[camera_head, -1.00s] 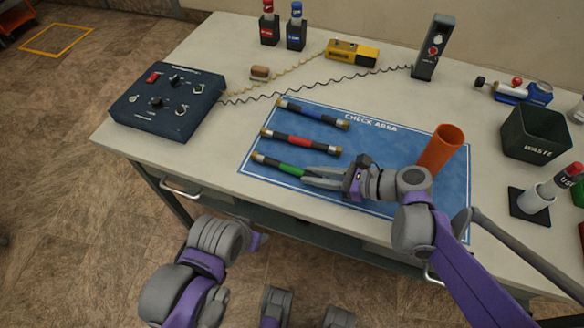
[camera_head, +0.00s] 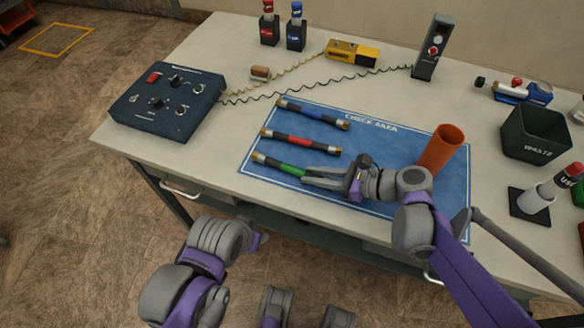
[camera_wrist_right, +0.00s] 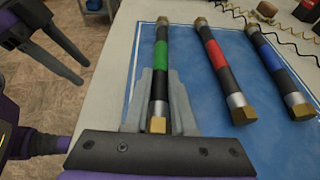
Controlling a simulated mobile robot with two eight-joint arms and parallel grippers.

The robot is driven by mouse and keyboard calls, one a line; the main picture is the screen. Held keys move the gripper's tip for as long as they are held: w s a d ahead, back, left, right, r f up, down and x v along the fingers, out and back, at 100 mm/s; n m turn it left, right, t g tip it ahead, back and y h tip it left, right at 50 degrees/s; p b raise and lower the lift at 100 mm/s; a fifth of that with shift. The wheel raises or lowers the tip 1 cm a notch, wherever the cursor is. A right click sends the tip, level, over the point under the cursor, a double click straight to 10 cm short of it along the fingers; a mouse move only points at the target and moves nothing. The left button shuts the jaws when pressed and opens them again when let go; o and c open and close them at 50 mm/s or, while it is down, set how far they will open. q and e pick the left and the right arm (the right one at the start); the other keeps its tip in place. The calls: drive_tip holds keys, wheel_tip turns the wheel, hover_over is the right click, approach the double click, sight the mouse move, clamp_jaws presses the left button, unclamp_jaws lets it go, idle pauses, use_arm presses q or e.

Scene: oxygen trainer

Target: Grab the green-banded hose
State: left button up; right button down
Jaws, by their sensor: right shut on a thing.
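The green-banded hose (camera_head: 268,161) is a short black tube with metal ends, lying on the blue check-area mat (camera_head: 400,147) nearest the table's front edge. It also shows in the right wrist view (camera_wrist_right: 161,55). My right gripper (camera_head: 304,175) is shut on its right-hand part, one finger along each side. In the right wrist view, the brass near end shows between the fingers (camera_wrist_right: 160,85). The red-banded hose (camera_head: 301,142) and blue-banded hose (camera_head: 312,113) lie apart behind it. My left gripper (camera_wrist_right: 62,62) shows at the left of the right wrist view, fingers apart and empty, off the table.
An orange cup (camera_head: 441,150) stands on the mat's right part, close behind my right wrist. A waste bin (camera_head: 535,134) and a bottle in a holder (camera_head: 537,200) stand farther right. A control box (camera_head: 168,100) sits at the left, with coiled cords behind the hoses.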

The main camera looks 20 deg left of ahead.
wheel_tip(320, 180, up, 9)
drive_tip(key=shift+r+p, duration=0.1)
drive_tip(key=shift+p, duration=1.15)
drive_tip(key=shift+r, duration=0.4)
